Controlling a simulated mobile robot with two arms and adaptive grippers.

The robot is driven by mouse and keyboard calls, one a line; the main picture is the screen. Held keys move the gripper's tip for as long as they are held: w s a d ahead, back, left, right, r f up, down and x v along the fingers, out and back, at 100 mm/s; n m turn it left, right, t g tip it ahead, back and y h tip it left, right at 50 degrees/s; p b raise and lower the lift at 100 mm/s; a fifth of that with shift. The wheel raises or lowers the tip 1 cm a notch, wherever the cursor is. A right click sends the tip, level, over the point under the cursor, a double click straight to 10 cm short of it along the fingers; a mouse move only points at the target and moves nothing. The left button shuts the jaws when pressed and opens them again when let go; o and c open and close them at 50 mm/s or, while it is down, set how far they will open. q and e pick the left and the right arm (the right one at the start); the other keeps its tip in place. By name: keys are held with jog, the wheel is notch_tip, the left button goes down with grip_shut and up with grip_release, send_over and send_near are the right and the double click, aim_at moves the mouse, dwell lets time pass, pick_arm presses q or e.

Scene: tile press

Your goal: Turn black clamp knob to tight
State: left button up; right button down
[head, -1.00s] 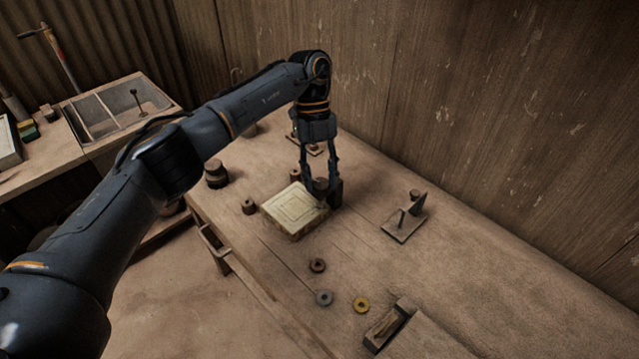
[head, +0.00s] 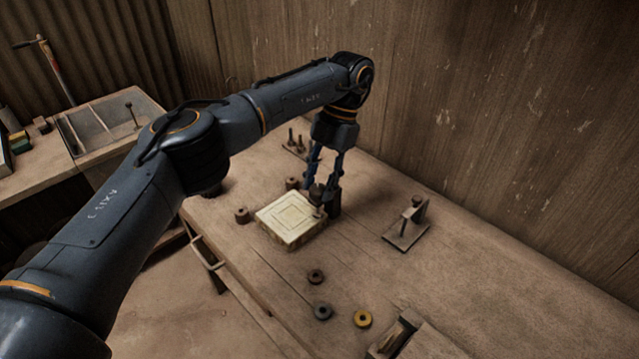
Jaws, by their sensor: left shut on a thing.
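My left gripper (head: 322,190) points down at the back right corner of a pale square tile block (head: 291,220). It is shut on a small dark knob (head: 317,194) beside that block. The gripper's fingers partly hide the knob, and I cannot read its turn position. My right gripper is not in the head view.
A metal stand (head: 407,230) is to the right on the workbench. Loose rings, brown (head: 316,276), grey (head: 323,311) and yellow (head: 362,319), lie in front. A wooden box-like fixture (head: 394,338) is at the front edge. A plank wall (head: 500,130) rises behind.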

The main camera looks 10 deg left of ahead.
pick_arm(q)
jog(key=m, duration=0.2)
jog(key=m+t+y+b, duration=0.1)
jog(key=m, duration=0.2)
jog(key=shift+s+d+m+y, duration=0.1)
jog(key=shift+d+m+y, duration=0.05)
jog(key=shift+m+y, duration=0.15)
jog(key=shift+s+m+t+y+b, duration=0.15)
jog(key=shift+m+t, duration=0.35)
jog(key=shift+m, duration=0.6)
jog(key=shift+w+m+t+y+b, duration=0.15)
jog(key=shift+m+t, duration=0.35)
jog(key=shift+m, duration=0.6)
jog(key=shift+s, duration=0.15)
jog(key=o, duration=1.2)
jog(key=shift+c, duration=0.2)
jog(key=s+v, duration=0.1)
jog(key=v, duration=1.1)
jog(key=shift+w, duration=0.45)
